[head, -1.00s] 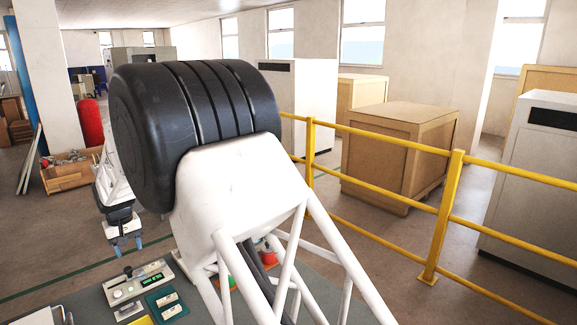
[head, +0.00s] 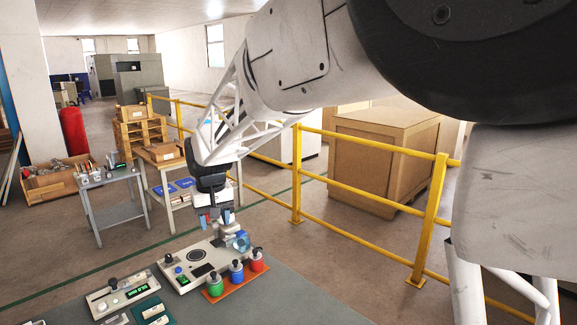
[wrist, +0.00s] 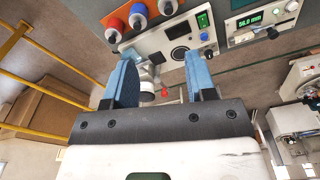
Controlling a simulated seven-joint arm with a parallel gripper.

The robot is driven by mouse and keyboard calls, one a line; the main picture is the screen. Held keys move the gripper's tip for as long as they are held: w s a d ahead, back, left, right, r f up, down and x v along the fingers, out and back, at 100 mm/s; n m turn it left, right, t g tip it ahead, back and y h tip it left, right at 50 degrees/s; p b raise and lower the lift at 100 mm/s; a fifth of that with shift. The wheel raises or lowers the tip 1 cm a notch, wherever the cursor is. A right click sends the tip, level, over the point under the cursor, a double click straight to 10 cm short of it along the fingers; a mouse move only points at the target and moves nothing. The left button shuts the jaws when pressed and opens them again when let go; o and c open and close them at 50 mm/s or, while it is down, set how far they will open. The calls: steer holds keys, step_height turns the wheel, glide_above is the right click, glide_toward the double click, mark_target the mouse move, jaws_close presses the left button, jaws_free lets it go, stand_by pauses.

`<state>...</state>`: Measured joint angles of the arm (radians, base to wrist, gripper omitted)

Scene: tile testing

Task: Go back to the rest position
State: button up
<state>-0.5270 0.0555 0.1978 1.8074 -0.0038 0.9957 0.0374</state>
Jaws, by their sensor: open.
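My gripper (head: 216,217) hangs from my white lattice arm, pointing down, over the back of a beige testing device (head: 195,265) on the green-grey bench. In the wrist view my gripper (wrist: 160,62) shows two blue fingers spread apart, with nothing held between them. The testing device (wrist: 172,45) lies beyond the fingertips there, and a small part of it shows in the gap. The height left between fingers and device is hard to tell.
Red, blue and green bottles (head: 237,272) stand on an orange tray (head: 242,283) by the device. A gauge with a green display (head: 125,293) lies to its left. A yellow railing (head: 367,146) and a wooden crate (head: 380,160) stand behind. Carts (head: 110,185) stand back left.

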steer(key=s+d+r+m, duration=0.1)
steer(key=s+d, duration=0.4)
steer(key=d, duration=0.3)
steer(key=s+d+r+m+t, duration=0.1)
steer(key=s+d+r, duration=0.1)
steer(key=s+d, duration=0.45)
steer(key=s+d+r+m, duration=0.1)
steer(key=s+d, duration=0.2)
steer(key=d, duration=0.7)
steer(key=s+d+f+m, duration=0.1)
steer(key=s+d+f, duration=0.1)
steer(key=s+d, duration=0.4)
steer(key=s+d+f+m, duration=0.1)
steer(key=s+d+f, duration=0.2)
steer(key=s+d, duration=0.4)
steer(key=s, duration=0.7)
steer(key=shift+m+t+h, duration=0.3)
steer(key=shift+m+t, duration=0.1)
steer(key=shift+w, duration=0.1)
